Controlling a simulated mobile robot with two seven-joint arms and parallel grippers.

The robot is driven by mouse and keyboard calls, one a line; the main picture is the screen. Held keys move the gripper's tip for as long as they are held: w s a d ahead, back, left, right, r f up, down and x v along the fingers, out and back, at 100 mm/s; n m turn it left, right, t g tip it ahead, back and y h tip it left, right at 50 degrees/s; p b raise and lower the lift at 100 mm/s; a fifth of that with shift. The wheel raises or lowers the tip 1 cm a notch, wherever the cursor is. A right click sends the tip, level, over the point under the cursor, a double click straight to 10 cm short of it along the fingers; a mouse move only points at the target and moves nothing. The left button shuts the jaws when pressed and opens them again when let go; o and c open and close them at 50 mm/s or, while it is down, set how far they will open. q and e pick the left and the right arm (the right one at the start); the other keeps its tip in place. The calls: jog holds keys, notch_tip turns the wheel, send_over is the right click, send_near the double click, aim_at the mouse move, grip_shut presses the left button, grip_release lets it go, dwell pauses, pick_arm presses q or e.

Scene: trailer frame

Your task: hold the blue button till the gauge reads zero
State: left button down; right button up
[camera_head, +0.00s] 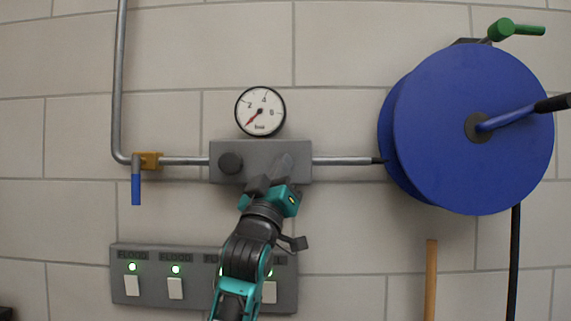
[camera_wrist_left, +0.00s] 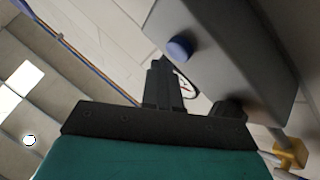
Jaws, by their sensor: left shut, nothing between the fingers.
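A grey block (camera_head: 221,174) on the wall has a round dark knob (camera_head: 231,163) on its left part. A white round gauge (camera_head: 260,111) sits above it; its red needle points to the lower left, below the 2, and the zero mark is too small to read. My left gripper (camera_head: 284,167) is shut and empty, in front of the block's right part. The blue button is hidden in the head view. My right gripper is not in view.
A pipe with a brass valve (camera_head: 150,161) and blue lever (camera_head: 136,189) joins the block from the left. A blue hose reel (camera_head: 450,130) with a crank hangs right. A switch panel (camera_head: 205,291) with lit green lamps is below, behind my arm.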

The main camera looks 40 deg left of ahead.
pick_arm(q)
jog(key=shift+s+d, duration=0.8)
jog(key=shift+s, duration=0.2)
jog(key=shift+s+d, duration=0.8)
jog(key=shift+s, duration=0.15)
